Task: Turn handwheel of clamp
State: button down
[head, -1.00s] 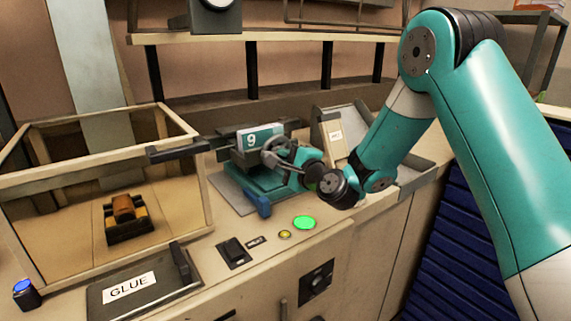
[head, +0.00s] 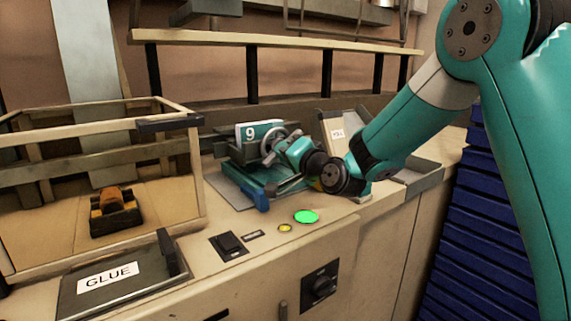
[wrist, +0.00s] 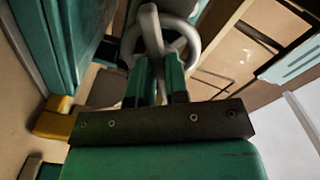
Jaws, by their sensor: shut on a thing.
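The clamp (head: 240,156) is a dark and teal vise on the bench, with a white and teal block marked "9" (head: 252,131) at its top. Its grey handwheel (head: 268,146) is on the right side, facing my arm. In the wrist view the handwheel (wrist: 151,28) is a grey ring with spokes, just beyond my fingertips. My gripper (head: 288,147) reaches it from the right. In the wrist view the teal fingers of my gripper (wrist: 159,66) are close together at the wheel and shut on it. The exact contact is partly hidden by the fingers.
A grey tray (head: 418,180) lies right of the clamp, near my forearm.

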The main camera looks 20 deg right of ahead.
jog(key=shift+f+n+b, duration=0.2)
jog(key=shift+n+b, duration=0.35)
jog(key=shift+n, duration=0.05)
jog(key=c, duration=1.1)
grip_release()
jog(key=shift+r, duration=0.1)
jog(key=b+v, duration=0.6)
jog(key=v, duration=1.1)
jog(key=shift+s+d, duration=0.1)
jog(key=shift+s, duration=0.1)
